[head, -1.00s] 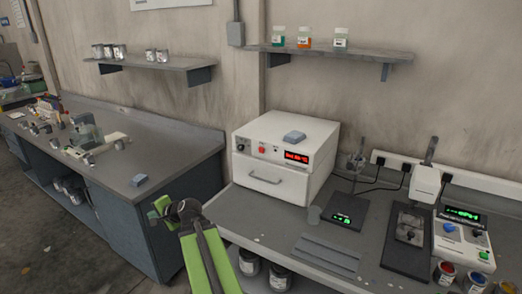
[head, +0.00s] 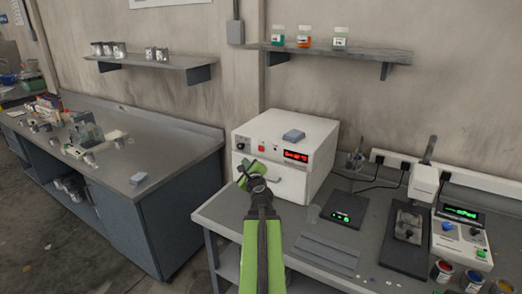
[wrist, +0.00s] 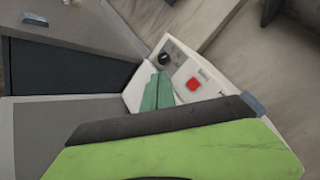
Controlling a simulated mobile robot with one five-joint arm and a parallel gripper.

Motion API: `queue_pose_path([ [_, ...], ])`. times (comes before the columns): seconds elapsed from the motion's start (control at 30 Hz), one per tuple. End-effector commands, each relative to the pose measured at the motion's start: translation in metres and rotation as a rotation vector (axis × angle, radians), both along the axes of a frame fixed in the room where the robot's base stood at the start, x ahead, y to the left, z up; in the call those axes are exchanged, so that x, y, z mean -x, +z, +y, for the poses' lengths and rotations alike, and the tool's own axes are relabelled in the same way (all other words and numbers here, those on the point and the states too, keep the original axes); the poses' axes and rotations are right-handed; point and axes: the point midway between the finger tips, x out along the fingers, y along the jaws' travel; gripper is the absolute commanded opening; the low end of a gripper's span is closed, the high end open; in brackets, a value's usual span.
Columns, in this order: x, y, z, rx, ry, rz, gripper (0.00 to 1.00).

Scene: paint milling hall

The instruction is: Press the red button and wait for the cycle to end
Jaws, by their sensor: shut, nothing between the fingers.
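The red button (head: 262,149) is on the front panel of a white box-shaped machine (head: 318,140) on the right bench. A dark knob (head: 240,146) is to its left and a lit red display (head: 296,155) to its right. My gripper (head: 246,172) is shut and empty, in front of the machine's left front, below the button in the head view. In the wrist view the red button (wrist: 193,84) shows just right of my green gripper fingers (wrist: 157,92). I cannot tell whether they touch the panel.
A gap separates the left bench (head: 180,140) from the right one.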

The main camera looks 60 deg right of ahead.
Motion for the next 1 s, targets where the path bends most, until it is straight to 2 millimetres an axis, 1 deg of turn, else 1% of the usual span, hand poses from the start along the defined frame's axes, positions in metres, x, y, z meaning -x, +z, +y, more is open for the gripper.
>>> queue_pose_path([
  [0.13,-0.001,0.0,-0.001,0.001,0.002,0.001,0.0],
  [0.27,-0.002,0.0,-0.008,0.001,0.002,0.003,0.0],
  [0.37,-0.002,0.0,-0.018,0.001,0.002,0.003,0.0],
  [0.7,-0.002,0.0,-0.068,0.002,0.002,0.003,0.0],
  [0.8,-0.002,0.0,-0.08,0.001,0.002,0.003,0.0],
  [0.9,-0.002,0.0,-0.086,0.001,0.004,0.003,0.0],
  [1.0,-0.002,0.0,-0.087,0.001,0.005,0.003,0.0],
])
